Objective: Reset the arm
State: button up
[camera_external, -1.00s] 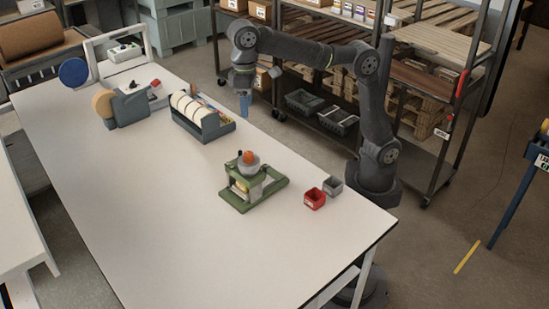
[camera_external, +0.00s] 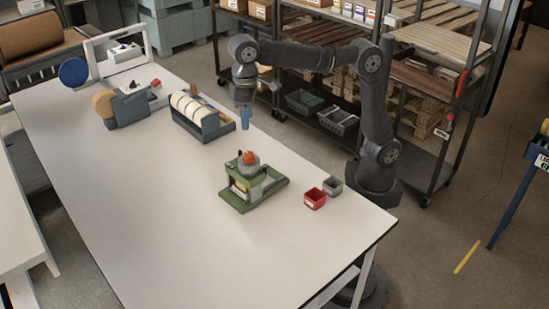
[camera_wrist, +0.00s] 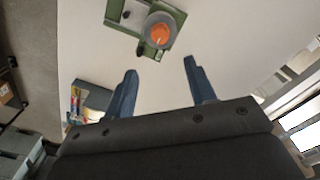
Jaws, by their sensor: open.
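My gripper (camera_external: 245,118) hangs over the far edge of the white table (camera_external: 150,230), to the right of the tape dispenser with several rolls (camera_external: 200,118). In the wrist view its two blue fingers (camera_wrist: 160,92) are apart with nothing between them. The green device with a grey bowl and an orange item (camera_external: 250,180) stands on the table, apart from the gripper. It also shows at the top of the wrist view (camera_wrist: 155,28).
A red bin (camera_external: 314,198) and a grey bin (camera_external: 333,186) stand near the table's right edge. A grey tape dispenser (camera_external: 125,110) is at the far left. Shelving (camera_external: 430,80) stands behind my arm. The table's near part is clear.

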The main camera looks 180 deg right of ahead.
aim_at(249, 153)
notch_tip(249, 153, down, 13)
jog(key=shift+f, duration=0.2)
dwell(0.5)
notch_tip(249, 153, up, 18)
notch_tip(249, 153, down, 18)
jog(key=shift+f, duration=0.1)
jog(key=n, duration=0.8)
jog(key=shift+n, duration=0.3)
jog(key=n, duration=0.3)
jog(key=shift+s+n, duration=0.1)
jog(key=shift+n, duration=2.2)
